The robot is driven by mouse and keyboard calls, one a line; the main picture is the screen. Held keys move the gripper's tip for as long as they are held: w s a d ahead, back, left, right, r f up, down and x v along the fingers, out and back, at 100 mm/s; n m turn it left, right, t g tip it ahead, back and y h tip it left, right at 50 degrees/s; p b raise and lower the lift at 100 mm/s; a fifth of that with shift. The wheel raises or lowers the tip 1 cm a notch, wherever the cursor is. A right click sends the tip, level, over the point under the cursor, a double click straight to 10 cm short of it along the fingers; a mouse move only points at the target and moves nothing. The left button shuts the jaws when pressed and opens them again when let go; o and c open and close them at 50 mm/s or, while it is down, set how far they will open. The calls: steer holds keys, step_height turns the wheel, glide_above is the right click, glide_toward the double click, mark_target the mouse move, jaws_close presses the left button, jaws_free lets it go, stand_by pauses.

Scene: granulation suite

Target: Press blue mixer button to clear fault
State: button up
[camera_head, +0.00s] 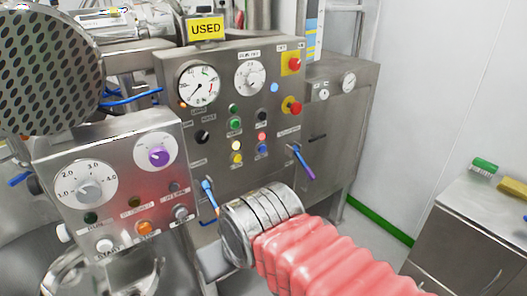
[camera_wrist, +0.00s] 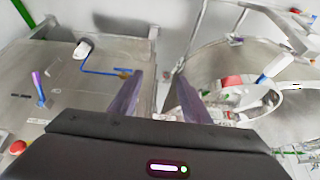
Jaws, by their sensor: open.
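The grey control panel (camera_head: 215,115) stands upright in the middle of the head view. A small blue button (camera_head: 262,149) sits low on it, under a pinkish-red one (camera_head: 262,136). A lighter blue round lamp or button (camera_head: 274,87) is higher up, near the red knobs. The labels are too small to read, so I cannot tell which is the mixer button. My gripper (camera_wrist: 155,95) is open and empty in the wrist view, its purple fingers apart. It does not show clearly in the head view. No blue button shows between the fingers.
A red ribbed sleeve (camera_head: 325,262) with metal rings (camera_head: 262,215) fills the front. A second panel (camera_head: 120,170) with a purple knob (camera_head: 158,156) stands left. A steel cabinet (camera_head: 470,235) is right.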

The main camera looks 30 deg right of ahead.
jaws_close()
stand_by(0.3)
stand_by(1.1)
